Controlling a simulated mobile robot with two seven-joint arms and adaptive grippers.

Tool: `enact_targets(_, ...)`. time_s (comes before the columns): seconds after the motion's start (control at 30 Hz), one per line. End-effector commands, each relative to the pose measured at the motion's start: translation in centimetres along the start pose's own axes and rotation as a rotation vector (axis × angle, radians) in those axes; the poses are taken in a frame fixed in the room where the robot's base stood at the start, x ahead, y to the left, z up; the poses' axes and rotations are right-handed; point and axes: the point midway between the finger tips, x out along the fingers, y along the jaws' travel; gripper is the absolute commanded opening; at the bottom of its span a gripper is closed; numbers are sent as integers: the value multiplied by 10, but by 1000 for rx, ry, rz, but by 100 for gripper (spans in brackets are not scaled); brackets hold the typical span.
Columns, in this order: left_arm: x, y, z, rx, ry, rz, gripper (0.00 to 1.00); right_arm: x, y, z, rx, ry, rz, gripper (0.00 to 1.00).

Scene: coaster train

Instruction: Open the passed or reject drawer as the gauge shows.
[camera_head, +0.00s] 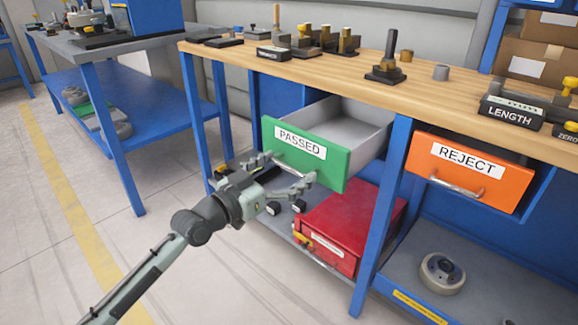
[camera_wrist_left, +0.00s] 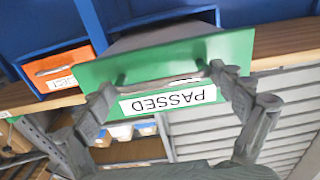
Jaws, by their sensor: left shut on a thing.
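The green PASSED drawer (camera_head: 325,168) is pulled well out of the bench, and its grey inside shows empty where visible. My left gripper (camera_head: 285,174) is at its front, shut on the metal drawer handle (camera_head: 290,170). In the left wrist view the PASSED drawer (camera_wrist_left: 245,48) appears upside down, with the handle (camera_wrist_left: 165,81) between the fingers. The orange REJECT drawer (camera_head: 488,190) is closed to the right, its handle free. A black LENGTH gauge block (camera_head: 508,113) sits at the bench's right end; its reading is too small to tell. My right gripper is out of view.
The wooden bench top (camera_head: 350,75) carries several gauge blocks and a dark stand (camera_head: 386,70). A red box (camera_head: 350,225) lies on the shelf below the open drawer. A blue bench leg (camera_head: 380,220) stands between the drawers. Floor at left is clear.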

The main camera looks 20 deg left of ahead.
Motion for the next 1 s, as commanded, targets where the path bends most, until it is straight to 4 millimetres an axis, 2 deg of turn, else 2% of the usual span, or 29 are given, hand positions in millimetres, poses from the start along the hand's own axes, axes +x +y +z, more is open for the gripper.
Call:
enact_targets(0.07, 0, 2, 0, -4, 0, 4, 43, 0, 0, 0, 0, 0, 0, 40)
enact_targets(0.1, 0, 2, 0, -4, 0, 4, 97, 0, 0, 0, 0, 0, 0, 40)
enact_targets(0.13, 0, 2, 0, -4, 0, 4, 100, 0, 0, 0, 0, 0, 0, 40)
enact_targets(0.47, -1, 1, 0, -1, 0, 1, 100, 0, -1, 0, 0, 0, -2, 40)
enact_targets(0.57, -8, 1, 1, 0, -2, 1, 100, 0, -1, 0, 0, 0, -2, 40)
enact_targets(0.67, -22, 1, 2, 1, -5, 2, 100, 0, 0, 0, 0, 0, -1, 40)
enact_targets(1.0, -90, 2, 2, 0, -6, 5, 100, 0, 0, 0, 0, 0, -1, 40)
